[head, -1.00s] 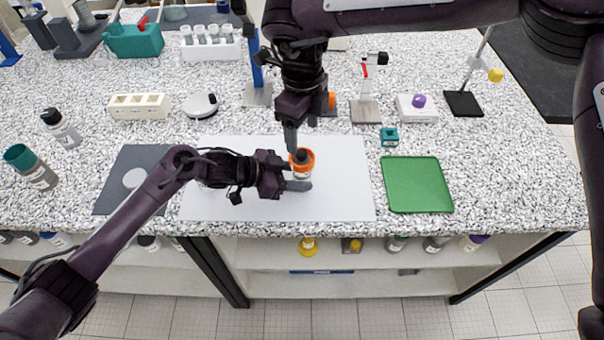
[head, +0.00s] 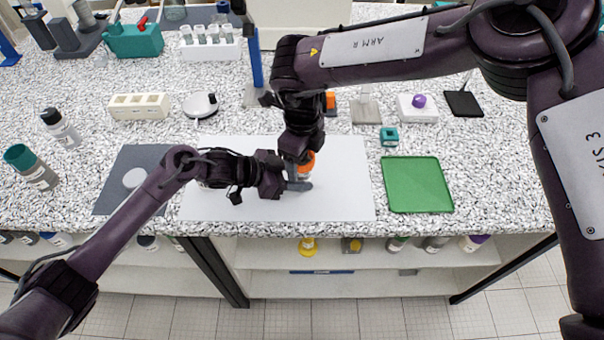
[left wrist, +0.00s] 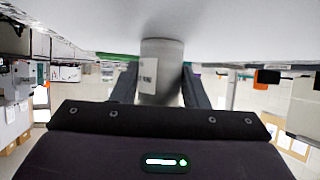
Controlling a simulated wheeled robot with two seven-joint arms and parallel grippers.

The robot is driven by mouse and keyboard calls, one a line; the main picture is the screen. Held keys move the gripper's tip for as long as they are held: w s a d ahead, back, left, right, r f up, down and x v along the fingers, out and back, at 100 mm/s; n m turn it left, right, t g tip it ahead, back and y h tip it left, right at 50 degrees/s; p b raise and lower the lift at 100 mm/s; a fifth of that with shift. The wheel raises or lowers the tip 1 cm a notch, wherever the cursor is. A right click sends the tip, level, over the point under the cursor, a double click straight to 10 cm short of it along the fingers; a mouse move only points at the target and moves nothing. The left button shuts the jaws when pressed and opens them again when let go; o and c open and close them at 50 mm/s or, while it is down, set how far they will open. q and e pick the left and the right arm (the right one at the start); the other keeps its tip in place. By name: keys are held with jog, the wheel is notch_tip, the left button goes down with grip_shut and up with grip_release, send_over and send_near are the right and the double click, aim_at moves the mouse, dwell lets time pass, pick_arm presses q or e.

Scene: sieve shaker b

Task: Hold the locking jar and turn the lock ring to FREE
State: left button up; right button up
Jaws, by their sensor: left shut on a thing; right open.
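The locking jar stands on the white mat (head: 345,200), with its orange lock ring (head: 308,160) partly hidden behind my right gripper in the head view. My left gripper (head: 298,186) is shut on the jar's body from the left. In the left wrist view the jar's grey body (left wrist: 160,72) with a pale label sits between the two fingers (left wrist: 160,90). My right gripper (head: 298,168) comes down from above, its open fingers at the orange ring. I cannot tell whether they touch it. The ring's markings are not readable.
A green tray (head: 418,186) lies right of the mat, with a small teal block (head: 389,137) behind it. A dark grey pad (head: 128,195) lies to the left. A white rack (head: 139,106) and a scale-like device (head: 418,107) stand farther back. The mat's right part is clear.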

jog(key=shift+c, duration=0.5)
jog(key=c, duration=0.8)
jog(key=n, duration=0.5)
jog(key=shift+r+n, duration=0.1)
jog(key=shift+n, duration=0.3)
jog(key=n, duration=0.6)
jog(key=o, duration=0.9)
